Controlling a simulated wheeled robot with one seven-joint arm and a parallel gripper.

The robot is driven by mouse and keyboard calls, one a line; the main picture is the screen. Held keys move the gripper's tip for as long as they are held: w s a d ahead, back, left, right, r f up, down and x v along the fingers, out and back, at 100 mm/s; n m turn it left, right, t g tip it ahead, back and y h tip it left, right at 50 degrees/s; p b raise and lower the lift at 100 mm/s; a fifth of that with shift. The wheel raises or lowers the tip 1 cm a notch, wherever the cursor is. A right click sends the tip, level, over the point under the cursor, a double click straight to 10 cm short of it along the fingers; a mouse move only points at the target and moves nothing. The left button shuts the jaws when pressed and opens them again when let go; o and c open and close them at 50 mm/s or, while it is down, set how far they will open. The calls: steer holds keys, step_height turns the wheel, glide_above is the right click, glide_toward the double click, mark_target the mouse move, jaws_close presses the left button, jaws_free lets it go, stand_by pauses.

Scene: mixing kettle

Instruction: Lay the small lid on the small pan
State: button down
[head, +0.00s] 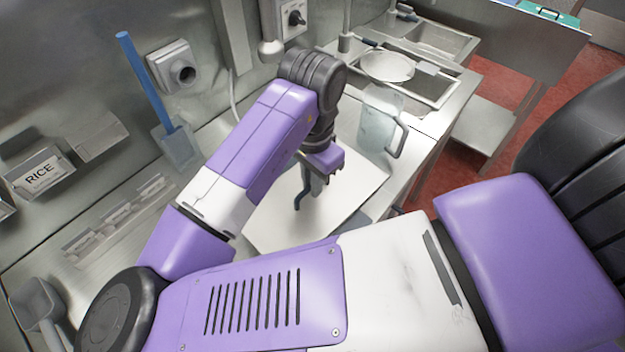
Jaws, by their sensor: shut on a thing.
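My gripper (310,188) points down over a pale flat board (340,212) on the steel counter. It is shut on a small blue-grey thing, mostly hidden by the wrist, and I cannot tell whether this is the small lid. I cannot make out the small pan in this view. My own arm covers much of the counter in front.
A clear jug (378,122) stands behind the board, to the right of my gripper. A sink (432,92) with a round silver strainer (387,66) lies beyond. A blue-handled tool (146,80) stands in a clear holder (176,146) at left. A RICE bin (42,174) is on the wall.

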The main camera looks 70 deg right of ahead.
steer(key=shift+f, duration=0.4)
stand_by(0.3)
steer(key=c, duration=0.9)
jaws_free()
steer(key=shift+r, duration=0.15)
steer(key=shift+r+p, duration=2.9)
steer(key=shift+r, duration=0.5)
steer(key=shift+s, duration=0.1)
